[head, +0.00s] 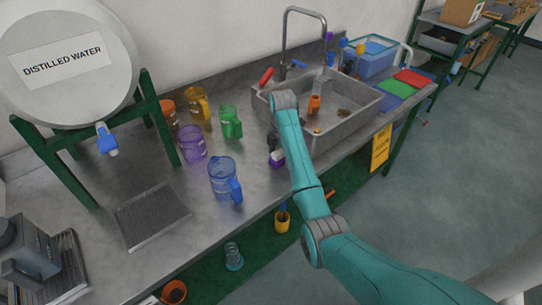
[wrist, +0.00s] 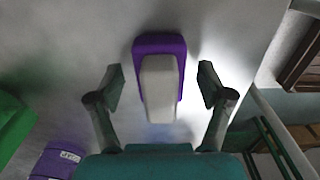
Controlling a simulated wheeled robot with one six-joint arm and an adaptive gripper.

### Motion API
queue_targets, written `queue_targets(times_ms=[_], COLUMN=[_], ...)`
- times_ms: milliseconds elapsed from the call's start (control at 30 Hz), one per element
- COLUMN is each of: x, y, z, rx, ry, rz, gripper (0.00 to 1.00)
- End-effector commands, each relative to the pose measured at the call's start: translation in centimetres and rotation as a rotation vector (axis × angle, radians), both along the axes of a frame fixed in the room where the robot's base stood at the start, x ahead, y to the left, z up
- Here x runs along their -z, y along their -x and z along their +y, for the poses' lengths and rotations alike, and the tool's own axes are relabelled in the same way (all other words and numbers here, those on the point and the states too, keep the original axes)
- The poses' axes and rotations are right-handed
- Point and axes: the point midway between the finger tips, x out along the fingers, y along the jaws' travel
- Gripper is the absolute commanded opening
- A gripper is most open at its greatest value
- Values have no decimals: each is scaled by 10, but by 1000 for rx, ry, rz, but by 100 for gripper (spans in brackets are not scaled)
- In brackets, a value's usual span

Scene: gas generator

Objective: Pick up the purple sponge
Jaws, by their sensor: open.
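The purple sponge (wrist: 160,47) has a purple body with a pale grey block on it. In the wrist view it lies between the two open fingers of my gripper (wrist: 160,84), with a visible gap on each side. In the head view a small part of the sponge (head: 278,161) shows on the steel counter, just left of my arm and in front of the sink. My gripper is mostly hidden behind my arm there.
A blue jug (head: 223,179), purple jug (head: 192,144) and green jug (head: 230,122) stand left of the sponge. The sink (head: 350,132) lies to its right. The counter's front edge is close by. A drain grate (head: 151,214) lies further left.

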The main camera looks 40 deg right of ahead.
Motion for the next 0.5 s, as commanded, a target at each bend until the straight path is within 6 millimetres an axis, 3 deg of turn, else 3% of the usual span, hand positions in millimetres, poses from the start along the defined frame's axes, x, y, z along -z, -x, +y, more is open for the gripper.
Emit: queue_targets(times_ms=[267,500], x=[2,2], y=[2,2], z=[-1,-1], rx=[0,0], ry=[0,0], rz=[0,0], gripper=[77,20])
